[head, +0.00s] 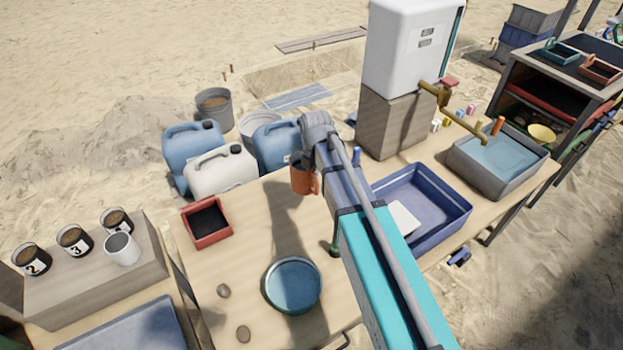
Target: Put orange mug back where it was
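The orange mug (305,181) is at the end of my arm, above the wooden table, and looks held in the air. My gripper (306,160) is at the mug's upper part and appears shut on it. The fingers are mostly hidden behind the wrist and the mug, so the exact hold does not show. A long shadow of the arm falls on the table below.
A red tray (207,222), a round blue-grey dish (293,285) and two stones (223,291) are on the table. A blue bin (440,197) lies right of the arm. Jerrycans (220,172) stand behind. A white mug (122,248) and numbered cups (75,240) stand left.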

